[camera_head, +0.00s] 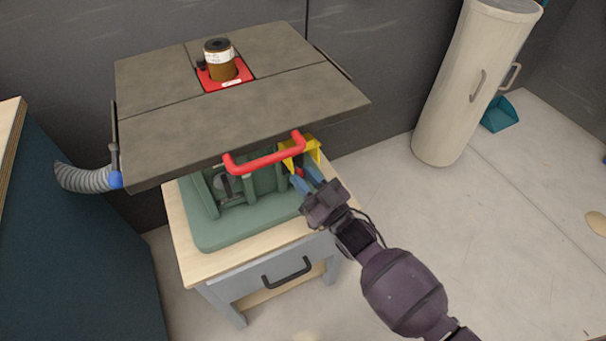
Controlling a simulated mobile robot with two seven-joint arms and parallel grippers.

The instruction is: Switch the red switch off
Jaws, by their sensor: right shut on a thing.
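A machine with a flat grey-brown top (240,115) stands on a small wooden-topped cabinet. A yellow bracket (313,148) sits under the right part of the top's front edge. Just below it, a small red piece, apparently the red switch (298,172), shows between the blue fingertips of my right gripper (304,180). The right gripper reaches in from the lower right and is shut on this piece. The fingers and bracket hide most of it, so its position cannot be told. My left gripper is out of view.
A red handle bar (264,160) runs along the top's front edge, close left of the gripper. The green machine base (226,230) stands on the grey drawer cabinet (262,282). A tall beige cylinder (473,85) stands right; floor between is clear.

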